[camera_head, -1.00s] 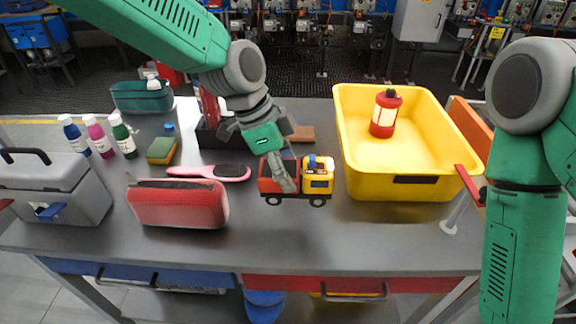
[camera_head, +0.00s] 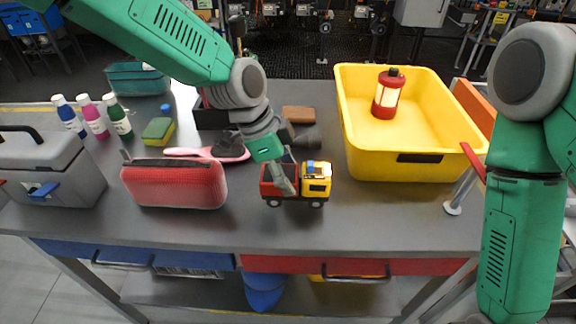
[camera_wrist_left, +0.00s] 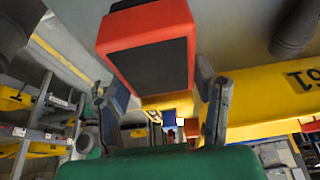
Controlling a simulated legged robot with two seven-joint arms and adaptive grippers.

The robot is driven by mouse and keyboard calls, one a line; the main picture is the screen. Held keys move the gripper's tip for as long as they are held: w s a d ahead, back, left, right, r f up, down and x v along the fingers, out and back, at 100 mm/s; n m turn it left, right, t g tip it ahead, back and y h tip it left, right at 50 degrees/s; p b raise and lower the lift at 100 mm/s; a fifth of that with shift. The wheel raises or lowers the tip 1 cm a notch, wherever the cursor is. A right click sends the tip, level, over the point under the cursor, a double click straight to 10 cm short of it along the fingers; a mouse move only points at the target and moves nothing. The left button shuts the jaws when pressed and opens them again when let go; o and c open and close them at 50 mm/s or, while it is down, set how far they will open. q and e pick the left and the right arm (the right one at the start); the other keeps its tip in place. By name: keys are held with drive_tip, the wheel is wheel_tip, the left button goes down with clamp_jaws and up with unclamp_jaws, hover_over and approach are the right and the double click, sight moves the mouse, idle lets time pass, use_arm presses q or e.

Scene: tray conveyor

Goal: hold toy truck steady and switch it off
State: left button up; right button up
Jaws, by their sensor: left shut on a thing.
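The toy truck (camera_head: 317,186), with a yellow cab, red bed and dark wheels, is at the front middle of the table in the head view. A small blue part (camera_head: 311,166) is on its cab roof; I cannot tell whether it is the switch. My left gripper (camera_head: 288,181) reaches down from above and is shut on the truck at the bed. In the left wrist view a red block with a dark panel (camera_wrist_left: 152,62) fills the space beyond my left gripper (camera_wrist_left: 166,108), with yellow below it.
A grey toolbox (camera_head: 60,185) is at far left. The table front is clear.

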use_arm(q)
drive_tip(key=shift+f, duration=0.95)
drive_tip(key=shift+f+b, duration=0.3)
drive_tip(key=shift+b, duration=0.1)
drive_tip(key=shift+f, duration=0.1)
drive_tip(key=o, duration=1.2)
drive_tip(key=shift+o, duration=0.2)
drive_tip(key=c, duration=1.2)
drive_tip(key=shift+c, duration=0.2)
